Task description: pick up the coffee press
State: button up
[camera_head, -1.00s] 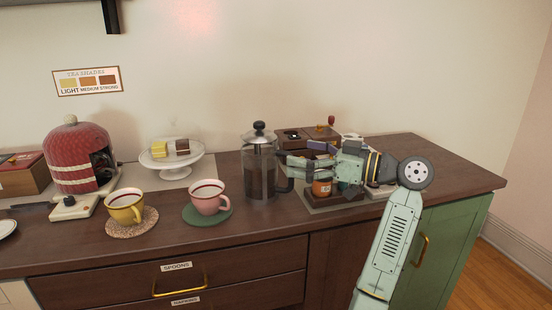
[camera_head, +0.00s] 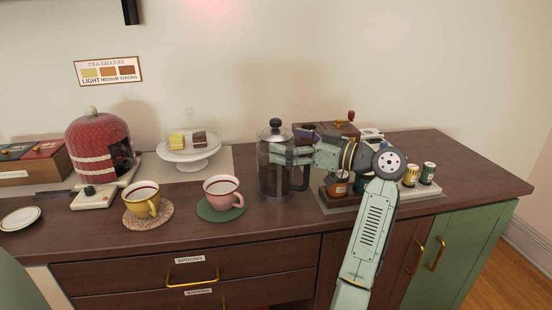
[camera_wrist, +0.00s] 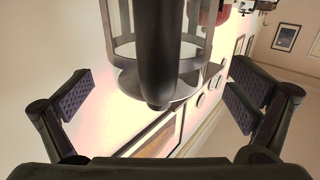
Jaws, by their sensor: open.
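The coffee press (camera_head: 268,182) stands upright on the dark wooden counter, with a glass body, black lid knob and black handle on its right. My gripper (camera_head: 284,151) reaches in from the right at the press's upper part, overlapping it in the head view. In the wrist view my gripper (camera_wrist: 160,93) is open, its two padded fingers wide apart. The press's dark handle (camera_wrist: 156,55) lies between and beyond them, with the glass body behind it. I see no finger touching the press. The head view does not show clearly how deep the fingers reach around it.
A pink cup (camera_head: 221,189) on a green coaster and a yellow cup (camera_head: 141,202) stand left of the press. A cake stand (camera_head: 190,155) is behind them. A wooden grinder box (camera_head: 330,130) and a tray of small jars (camera_head: 345,206) crowd the right. The counter's far right is clear.

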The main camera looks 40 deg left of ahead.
jog(key=shift+s+a, duration=0.1)
jog(key=shift+a, duration=0.75)
jog(key=c, duration=2)
